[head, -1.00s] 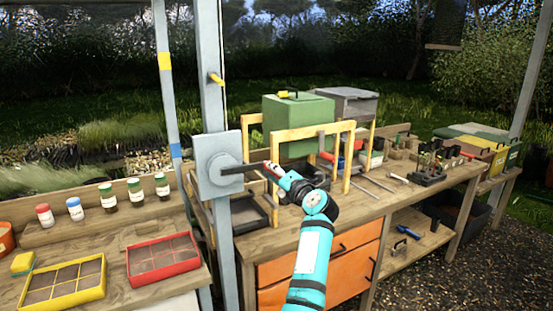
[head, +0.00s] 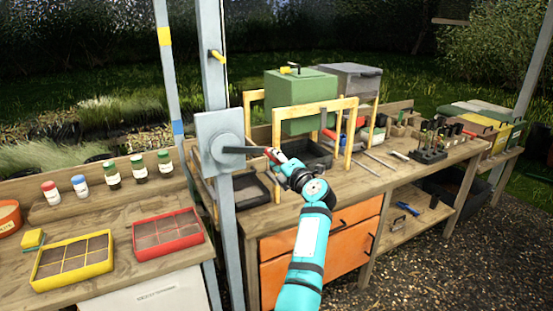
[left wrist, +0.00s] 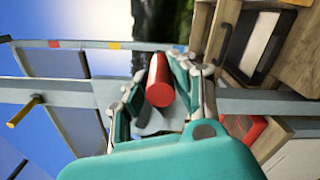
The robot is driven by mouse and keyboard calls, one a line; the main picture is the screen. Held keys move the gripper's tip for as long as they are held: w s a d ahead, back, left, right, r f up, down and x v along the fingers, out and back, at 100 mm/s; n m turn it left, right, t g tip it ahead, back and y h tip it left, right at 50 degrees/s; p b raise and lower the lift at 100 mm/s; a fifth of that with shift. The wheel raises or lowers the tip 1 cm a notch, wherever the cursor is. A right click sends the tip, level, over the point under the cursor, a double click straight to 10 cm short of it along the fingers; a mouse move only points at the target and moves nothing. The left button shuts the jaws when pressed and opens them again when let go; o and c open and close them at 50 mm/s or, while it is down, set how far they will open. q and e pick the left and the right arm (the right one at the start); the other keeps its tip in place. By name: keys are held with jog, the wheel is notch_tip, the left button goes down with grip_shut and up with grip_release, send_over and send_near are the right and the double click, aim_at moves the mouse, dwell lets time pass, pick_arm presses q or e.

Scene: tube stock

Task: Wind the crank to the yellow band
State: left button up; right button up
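The crank is a grey plate (head: 208,128) on an upright post, with a round hub and a dark crank arm (head: 243,150) that points right, nearly level. A red handle (left wrist: 160,80) is at the arm's end. My left gripper (head: 271,154) is at this handle; in the left wrist view its fingers lie on both sides of the handle and look closed on it. The yellow band (head: 164,37) is high on a thinner post, with a blue band (head: 178,127) lower down. A yellow peg (head: 217,56) sticks out of the crank's post between their heights. My right gripper is out of view.
The bench behind carries a yellow frame (head: 314,108), a green box (head: 300,98) and a dark tray (head: 250,190). A red tray (head: 167,252), a yellow tray (head: 72,282) and several jars stand on the left bench. Gravel ground (head: 450,260) is open at right.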

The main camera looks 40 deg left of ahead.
pick_arm(q)
jog(key=o, duration=0.4)
jog(key=shift+w, duration=0.15)
jog(key=r, duration=0.9)
jog(key=shift+w+r, duration=0.25)
jog(key=shift+r, duration=0.05)
jog(key=shift+s+r, duration=0.1)
jog(key=shift+r, duration=0.2)
jog(key=shift+d, duration=0.15)
